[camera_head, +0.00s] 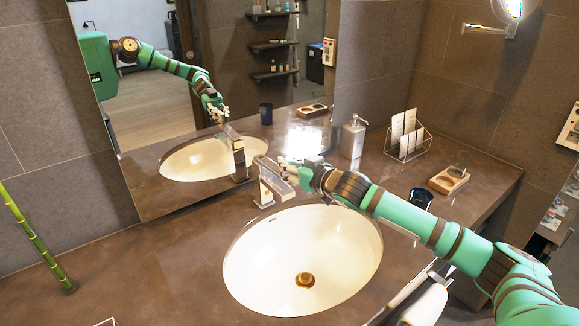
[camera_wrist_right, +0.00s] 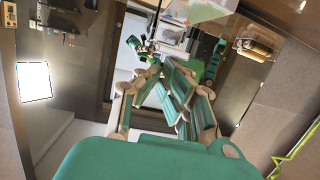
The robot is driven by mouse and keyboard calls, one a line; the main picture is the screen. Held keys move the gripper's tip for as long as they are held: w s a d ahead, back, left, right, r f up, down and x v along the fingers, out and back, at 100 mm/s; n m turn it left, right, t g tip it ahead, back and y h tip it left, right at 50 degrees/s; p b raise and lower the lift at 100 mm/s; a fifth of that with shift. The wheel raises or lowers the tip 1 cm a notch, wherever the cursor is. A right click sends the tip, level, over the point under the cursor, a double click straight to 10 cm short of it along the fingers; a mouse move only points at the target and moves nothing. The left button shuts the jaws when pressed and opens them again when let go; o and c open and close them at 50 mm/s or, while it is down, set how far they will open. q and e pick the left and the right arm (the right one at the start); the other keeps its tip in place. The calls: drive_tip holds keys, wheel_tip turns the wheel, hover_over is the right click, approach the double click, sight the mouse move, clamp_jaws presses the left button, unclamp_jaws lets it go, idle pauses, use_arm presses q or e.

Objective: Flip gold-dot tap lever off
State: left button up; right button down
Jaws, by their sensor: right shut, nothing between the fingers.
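A chrome tap (camera_head: 265,190) stands at the back rim of the white oval sink (camera_head: 255,268). Its flat top lever (camera_head: 272,172) slants down toward the basin, and I cannot make out a gold dot on it. My right gripper (camera_head: 285,167) is shut and empty. It is right beside the lever, on its right side, and partly overlaps it; I cannot tell whether they touch. The right wrist view shows the fingers (camera_wrist_right: 165,85) from behind, with the tap hard to make out there. My left gripper is not in view.
A soap dispenser (camera_head: 354,137), a wire card rack (camera_head: 408,143), a dark cup (camera_head: 421,198) and a wooden tray (camera_head: 449,181) stand to the right. A mirror (camera_head: 150,175) behind the tap reflects my arm. A green bamboo stalk (camera_head: 35,240) stands left.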

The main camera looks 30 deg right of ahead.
drive_tip(key=shift+r+p, duration=0.6)
drive_tip(key=s+d+r, duration=0.2)
drive_tip(key=s+r, duration=0.3)
drive_tip(key=s, duration=0.4)
drive_tip(key=shift+s, duration=0.2)
